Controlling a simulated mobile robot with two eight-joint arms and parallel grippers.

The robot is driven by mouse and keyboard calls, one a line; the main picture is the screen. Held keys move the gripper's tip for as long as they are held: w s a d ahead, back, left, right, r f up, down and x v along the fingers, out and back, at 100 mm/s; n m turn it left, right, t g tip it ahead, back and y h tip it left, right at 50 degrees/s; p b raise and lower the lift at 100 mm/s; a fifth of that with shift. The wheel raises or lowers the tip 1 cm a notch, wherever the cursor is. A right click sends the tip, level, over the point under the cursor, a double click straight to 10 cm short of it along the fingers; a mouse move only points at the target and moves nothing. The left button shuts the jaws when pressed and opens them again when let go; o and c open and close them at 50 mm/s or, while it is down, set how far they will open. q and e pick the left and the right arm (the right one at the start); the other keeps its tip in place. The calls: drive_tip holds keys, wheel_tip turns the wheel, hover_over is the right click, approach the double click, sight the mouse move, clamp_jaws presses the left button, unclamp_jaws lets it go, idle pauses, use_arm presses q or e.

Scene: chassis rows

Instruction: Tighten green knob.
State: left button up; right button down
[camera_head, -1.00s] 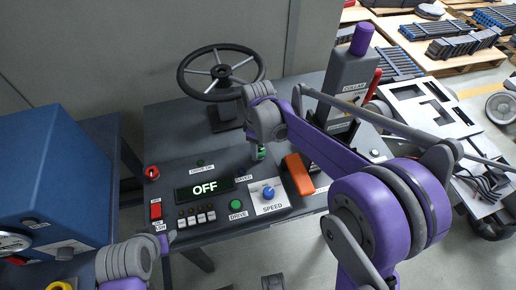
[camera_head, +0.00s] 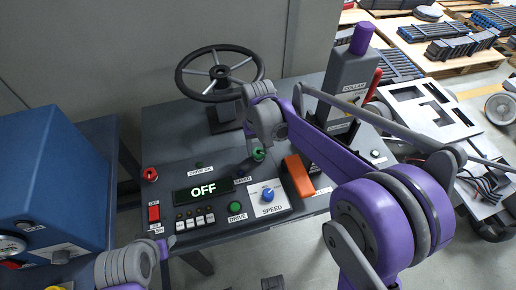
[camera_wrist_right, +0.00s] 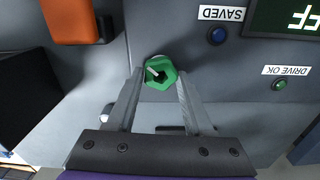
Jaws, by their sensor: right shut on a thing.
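The green knob (camera_head: 258,155) stands on the grey console top, behind the orange handle. In the right wrist view the knob (camera_wrist_right: 168,79) is six-sided, with a dark centre and a pale pin in it. My right gripper (camera_head: 253,149) points down at the knob from above. Its two fingers lie on either side of the knob in the wrist view, and the gripper (camera_wrist_right: 160,82) is shut on it. My left gripper (camera_head: 168,242) shows only in part at the lower left, away from the knob. Its jaws cannot be made out.
The console (camera_head: 165,120) carries a steering wheel (camera_head: 218,73), an OFF display (camera_head: 203,189), a blue speed dial (camera_head: 267,194) and an orange handle (camera_head: 299,176). A grey collar post (camera_head: 349,85) stands to the right. A blue cabinet (camera_head: 50,170) is at the left.

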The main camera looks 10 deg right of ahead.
sight(260, 151)
use_arm(q)
drive_tip(key=shift+f, duration=0.15)
use_arm(e)
drive_tip(key=m, duration=0.4)
drive_tip(key=shift+d+r+m, duration=0.1)
drive_tip(key=shift+m, duration=0.2)
use_arm(q)
drive_tip(key=shift+f, duration=0.1)
use_arm(e)
drive_tip(key=shift+m, duration=2.3)
use_arm(q)
drive_tip(key=shift+s, duration=0.1)
use_arm(e)
drive_tip(key=shift+c, duration=1.4)
unclamp_jaws()
use_arm(q)
drive_tip(key=shift+r, duration=0.45)
use_arm(e)
wheel_tip(260, 151, up, 11)
drive_tip(key=shift+s, duration=0.1)
